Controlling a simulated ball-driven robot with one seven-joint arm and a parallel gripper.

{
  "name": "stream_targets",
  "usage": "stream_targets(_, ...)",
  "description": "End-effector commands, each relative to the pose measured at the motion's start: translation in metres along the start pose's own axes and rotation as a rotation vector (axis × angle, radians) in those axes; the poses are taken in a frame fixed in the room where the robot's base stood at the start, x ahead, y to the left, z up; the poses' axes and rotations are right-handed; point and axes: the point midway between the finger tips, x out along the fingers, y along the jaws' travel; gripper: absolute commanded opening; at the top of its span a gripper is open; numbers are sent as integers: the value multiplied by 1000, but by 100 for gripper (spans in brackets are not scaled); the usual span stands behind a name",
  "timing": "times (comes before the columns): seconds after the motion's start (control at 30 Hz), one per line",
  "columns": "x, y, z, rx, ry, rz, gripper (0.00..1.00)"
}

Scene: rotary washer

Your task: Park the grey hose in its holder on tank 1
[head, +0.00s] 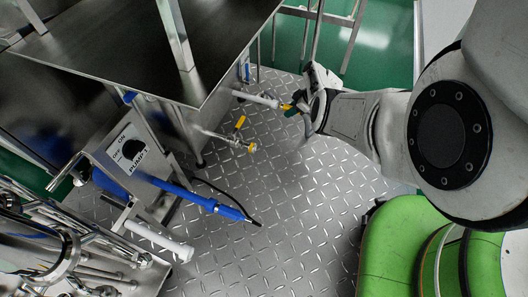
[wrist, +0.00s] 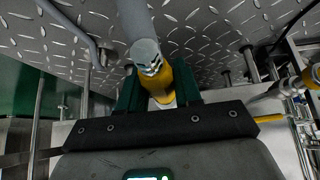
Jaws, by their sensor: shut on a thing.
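My gripper (head: 292,107) is at the upper middle of the head view, beside the steel tank unit (head: 180,125). Its dark green fingers (wrist: 158,92) are shut around a yellow section of the grey hose (wrist: 138,25) in the wrist view. A light grey tube end of the hose (head: 256,97) extends left from the gripper towards the tank unit in the head view. Whether it touches anything there is hard to tell. The holder cannot be clearly made out, and no tank number is readable.
A yellow-handled valve (head: 240,136) juts out just below the held tube. Table legs stand behind. The diamond-plate floor (head: 290,205) is open.

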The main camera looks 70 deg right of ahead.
Motion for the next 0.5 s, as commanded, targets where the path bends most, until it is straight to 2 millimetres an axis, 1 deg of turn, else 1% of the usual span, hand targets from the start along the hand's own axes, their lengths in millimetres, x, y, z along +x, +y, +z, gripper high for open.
stream_targets(0.5,6,0,-8,-1,1,-1,0)
